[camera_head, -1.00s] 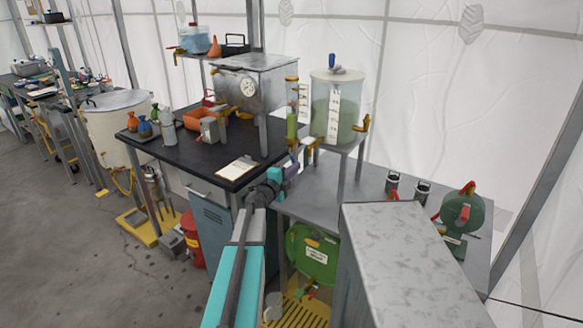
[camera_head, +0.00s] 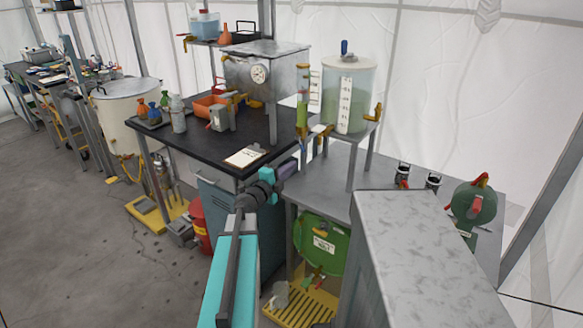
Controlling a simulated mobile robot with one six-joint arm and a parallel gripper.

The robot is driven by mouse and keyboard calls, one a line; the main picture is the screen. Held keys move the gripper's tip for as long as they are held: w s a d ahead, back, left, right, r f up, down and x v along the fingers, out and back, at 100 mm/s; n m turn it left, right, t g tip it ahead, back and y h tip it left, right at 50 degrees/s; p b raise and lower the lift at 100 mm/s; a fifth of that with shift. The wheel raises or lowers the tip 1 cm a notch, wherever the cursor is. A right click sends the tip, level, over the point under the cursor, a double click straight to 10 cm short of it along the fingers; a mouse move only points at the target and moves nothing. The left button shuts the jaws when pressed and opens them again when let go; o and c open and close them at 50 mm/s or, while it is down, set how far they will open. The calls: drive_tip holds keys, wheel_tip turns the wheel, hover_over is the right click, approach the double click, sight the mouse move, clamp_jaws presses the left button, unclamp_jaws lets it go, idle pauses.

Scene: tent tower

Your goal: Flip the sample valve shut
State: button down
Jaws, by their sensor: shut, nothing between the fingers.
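The clear tank (camera_head: 348,95) with pale green liquid and a white scale stands on a raised grey stand. A brass valve (camera_head: 375,113) sits on its right side, and brass fittings (camera_head: 320,129) sit at its lower left, beside a green sight tube (camera_head: 302,116). No label shows which is the sample valve, and the handle positions are too small to read. My gripper (camera_head: 290,167) is shut and empty, in front of and below the tank, at the gap between the black bench and the grey bench. It appears apart from the valves. Its fingertips are small and partly hidden by my wrist.
The black bench (camera_head: 190,145) holds a clipboard (camera_head: 244,157), bottles and an orange tray. A metal box with a gauge (camera_head: 259,73) stands behind. A green drum (camera_head: 320,244) lies below.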

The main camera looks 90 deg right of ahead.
sight(301, 145)
drive_tip(key=shift+n, duration=0.3)
drive_tip(key=r+n, duration=0.1)
drive_tip(key=s+r+n+p, duration=0.1)
drive_tip(key=s+r+n, duration=0.1)
drive_tip(key=n, duration=0.1)
drive_tip(key=shift+a, duration=0.35)
drive_tip(key=shift+d, duration=0.1)
idle(0.4)
drive_tip(key=s+d+f+p, duration=0.2)
drive_tip(key=s+d, duration=0.1)
drive_tip(key=d, duration=0.8)
idle(0.7)
drive_tip(key=shift+s+a+f, duration=0.1)
drive_tip(key=shift+s, duration=0.1)
idle(0.4)
